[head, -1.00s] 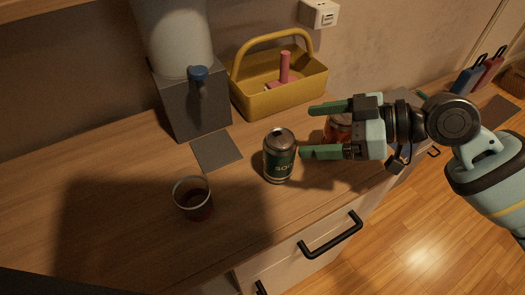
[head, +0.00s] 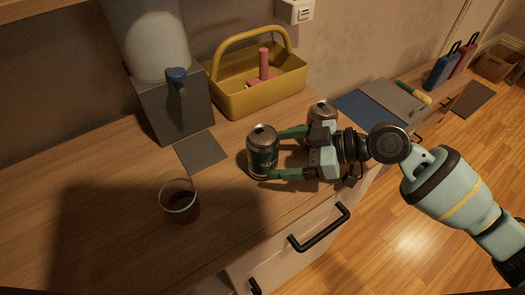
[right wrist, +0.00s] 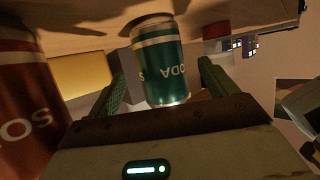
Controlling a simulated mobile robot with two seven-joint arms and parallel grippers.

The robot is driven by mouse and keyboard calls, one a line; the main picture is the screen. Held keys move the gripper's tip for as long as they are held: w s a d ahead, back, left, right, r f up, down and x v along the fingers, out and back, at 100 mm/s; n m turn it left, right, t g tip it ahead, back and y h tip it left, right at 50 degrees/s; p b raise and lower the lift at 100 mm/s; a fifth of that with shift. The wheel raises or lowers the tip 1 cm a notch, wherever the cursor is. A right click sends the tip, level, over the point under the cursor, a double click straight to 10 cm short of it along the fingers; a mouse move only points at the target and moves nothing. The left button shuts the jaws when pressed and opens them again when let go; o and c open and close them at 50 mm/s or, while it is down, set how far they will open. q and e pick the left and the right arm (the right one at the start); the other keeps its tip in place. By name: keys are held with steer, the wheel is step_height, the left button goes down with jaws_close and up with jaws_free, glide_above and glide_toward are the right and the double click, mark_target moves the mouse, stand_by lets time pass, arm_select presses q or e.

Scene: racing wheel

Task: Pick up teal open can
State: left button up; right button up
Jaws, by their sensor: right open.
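The teal can (head: 262,150) with a pale "SODA" label stands upright on the wooden counter in the head view. It also shows upside down in the right wrist view (right wrist: 163,62), between the two fingers. My right gripper (head: 277,153) is open, pointing left, with its fingertips reaching the can's far and near sides. A gap shows beside the can in the right wrist view, so the fingers are not closed on it. My left gripper is not in view.
A red can (head: 322,113) stands close behind the right gripper and shows large in the right wrist view (right wrist: 28,95). A glass with dark drink (head: 180,202), a dispenser (head: 170,105) and a yellow basket (head: 262,92) are nearby. The counter's front left is clear.

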mark_target(263, 156)
steer(key=shift+p+x, duration=0.4)
steer(key=shift+x, duration=2.2)
steer(key=c, duration=1.1)
